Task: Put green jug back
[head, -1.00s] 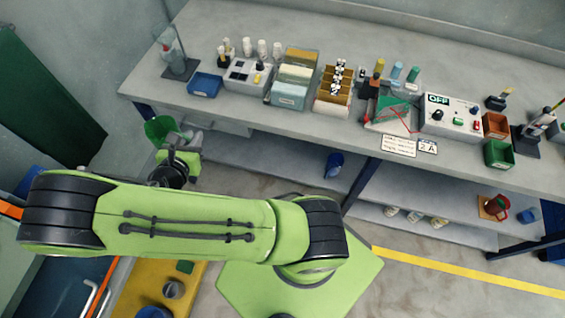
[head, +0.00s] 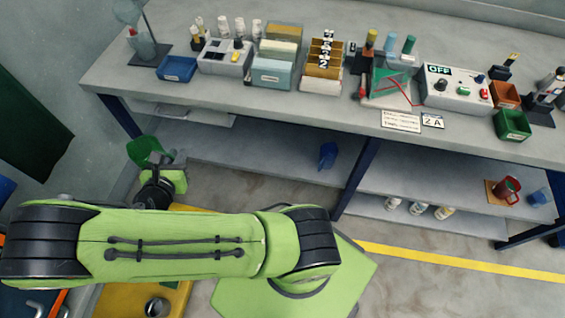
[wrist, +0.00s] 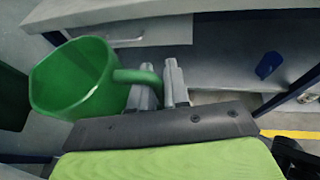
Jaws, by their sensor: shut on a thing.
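The green jug (wrist: 75,80) fills the left of the wrist view, its open mouth facing up and toward the camera. My gripper (wrist: 158,85) is shut on the jug's handle (wrist: 137,76), which passes between the grey fingers. In the head view the jug (head: 145,151) shows at the left, in front of the bench's left end and below its top. My gripper (head: 172,157) is beside it, partly hidden by my wrist. The jug is held off any surface that I can see.
The bench (head: 270,105) carries bins, bottles and a control box (head: 455,88). On its lower shelves (head: 250,158) are a blue jug (head: 327,155), a red mug (head: 507,190) on a brown mat and several white bottles. The left part of the shelf is clear.

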